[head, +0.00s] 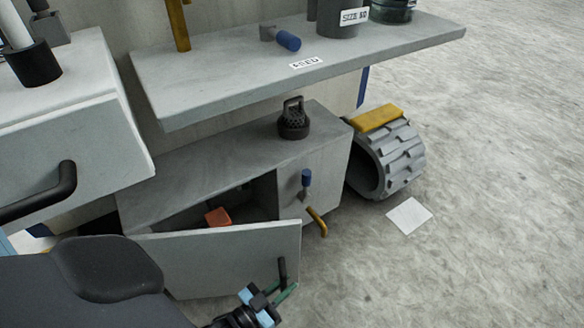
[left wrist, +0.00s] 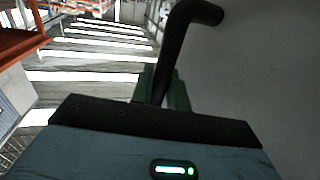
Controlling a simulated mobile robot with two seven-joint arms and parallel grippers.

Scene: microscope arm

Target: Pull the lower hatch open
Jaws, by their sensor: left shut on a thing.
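The lower hatch (head: 220,258) is a grey door on the low grey cabinet. It stands swung out at an angle, with a dark gap behind its top edge. Its black handle (head: 282,268) is near the door's right edge. My left gripper (head: 279,291) is at the lower part of this handle, shut on it. In the left wrist view the bent black handle (left wrist: 182,45) rises from between the green fingers (left wrist: 162,88), beside the grey door face (left wrist: 260,80). My right gripper is in neither view.
An orange-red object (head: 217,217) lies inside the cabinet (head: 200,172). A black kettlebell-like object (head: 293,120) stands on top. A grey shelf (head: 230,75) overhangs it. A treaded grey wheel (head: 395,158) and a white sheet (head: 409,215) are to the right.

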